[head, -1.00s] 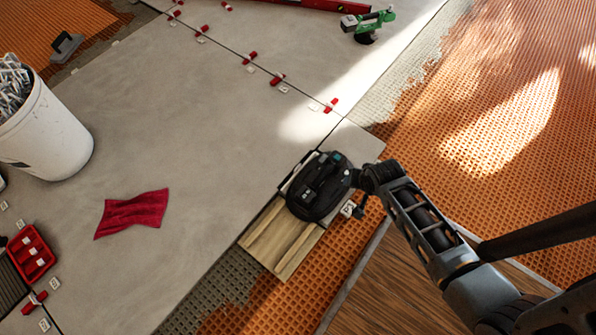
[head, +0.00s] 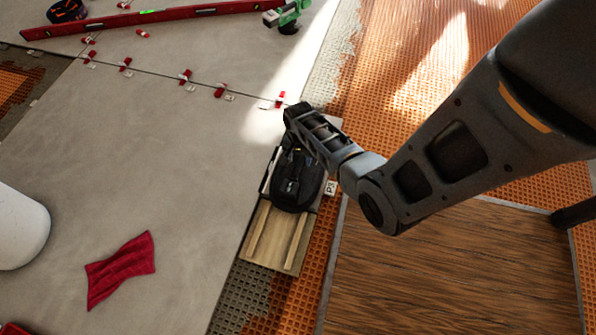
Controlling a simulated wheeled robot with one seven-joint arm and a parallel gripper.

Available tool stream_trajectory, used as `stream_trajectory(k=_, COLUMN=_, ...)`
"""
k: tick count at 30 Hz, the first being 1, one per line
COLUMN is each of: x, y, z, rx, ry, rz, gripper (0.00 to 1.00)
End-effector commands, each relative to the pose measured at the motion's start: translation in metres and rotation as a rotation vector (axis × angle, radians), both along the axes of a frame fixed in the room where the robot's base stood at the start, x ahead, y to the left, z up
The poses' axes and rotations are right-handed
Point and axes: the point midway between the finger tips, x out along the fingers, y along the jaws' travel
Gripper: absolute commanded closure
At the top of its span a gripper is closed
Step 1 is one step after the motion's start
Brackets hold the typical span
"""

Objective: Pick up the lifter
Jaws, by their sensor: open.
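The lifter (head: 295,198) is a black, rounded tool with a handle on top. It lies on the pale wooden slatted stand (head: 265,240) at the tile edge, right of the middle. My arm reaches in from the upper right, and its end is just above the far part of the lifter. My gripper (head: 293,158) points down there, open, dark against the dark lifter. Its fingertips are hard to make out, and I cannot tell whether they touch the handle. The wrist hides part of the lifter's far side.
A red cloth (head: 120,268) and a white bucket (head: 18,228) are on the grey tiles at left. Red levelling clips (head: 185,76) line the far joint. A red level (head: 150,18) and green tool (head: 287,15) lie beyond. A brown wooden surface (head: 450,265) is right.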

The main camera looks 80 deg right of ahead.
Motion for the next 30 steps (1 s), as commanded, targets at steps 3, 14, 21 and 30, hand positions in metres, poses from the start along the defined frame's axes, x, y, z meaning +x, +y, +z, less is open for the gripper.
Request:
stream_trajectory(k=3, x=0.002, y=0.0, z=-0.021, rx=0.001, ry=0.001, rz=-0.001, gripper=0.45)
stream_trajectory(k=14, x=0.002, y=0.0, z=-0.04, rx=0.0, ry=0.0, rz=0.001, gripper=0.45)
stream_trajectory(k=21, x=0.002, y=0.0, z=-0.041, rx=0.0, ry=0.0, rz=0.001, gripper=0.45)
stream_trajectory(k=30, x=0.002, y=0.0, z=-0.045, rx=0.0, ry=0.0, rz=0.001, gripper=0.45)
